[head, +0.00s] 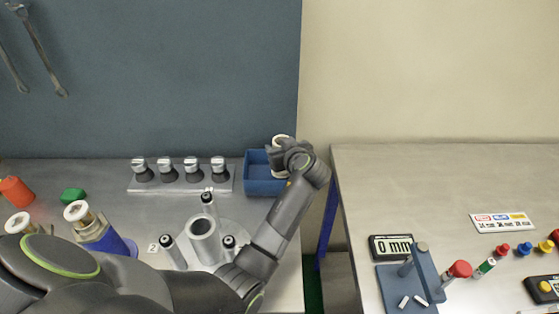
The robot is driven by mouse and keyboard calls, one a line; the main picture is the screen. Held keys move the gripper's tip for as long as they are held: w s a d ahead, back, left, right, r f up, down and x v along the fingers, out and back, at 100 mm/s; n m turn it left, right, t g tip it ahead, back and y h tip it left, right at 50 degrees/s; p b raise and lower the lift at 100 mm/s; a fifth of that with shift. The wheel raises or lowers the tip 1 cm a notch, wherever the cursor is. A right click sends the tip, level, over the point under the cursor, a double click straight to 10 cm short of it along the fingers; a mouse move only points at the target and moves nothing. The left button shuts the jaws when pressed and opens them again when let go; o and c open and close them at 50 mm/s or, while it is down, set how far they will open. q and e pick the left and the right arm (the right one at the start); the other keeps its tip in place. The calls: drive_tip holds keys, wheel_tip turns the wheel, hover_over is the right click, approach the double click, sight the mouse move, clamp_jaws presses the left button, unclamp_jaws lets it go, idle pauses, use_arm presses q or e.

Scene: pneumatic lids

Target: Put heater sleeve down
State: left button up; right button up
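A pale, round, cylinder-like piece, which looks like the heater sleeve (281,139), shows at the blue bin (256,186) in the head view. My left arm reaches across from the lower left, and my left gripper (279,158) is right at this piece, over the bin's right part. The wrist hides the fingertips and most of the piece, so I cannot tell whether the fingers are closed on it or whether it touches the bin floor. My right gripper is out of view.
A rack with several silver-topped black pieces (192,170) stands left of the bin. A grey cylinder fixture (202,238) with posts stands in front. A gap separates this bench from the right table (450,190), which holds a gauge display (392,247) and small parts.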

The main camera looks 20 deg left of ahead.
use_arm(q)
wheel_tip(320, 180, down, 3)
drive_tip(key=shift+s+r+b, duration=0.1)
drive_tip(key=shift+r+b, duration=0.05)
drive_tip(key=shift+b, duration=0.65)
drive_tip(key=shift+f, duration=0.25)
drive_tip(key=o, duration=0.6)
drive_tip(key=shift+f, duration=0.1)
drive_tip(key=shift+c, duration=0.2)
drive_tip(key=o, duration=0.4)
drive_tip(key=shift+o, duration=0.2)
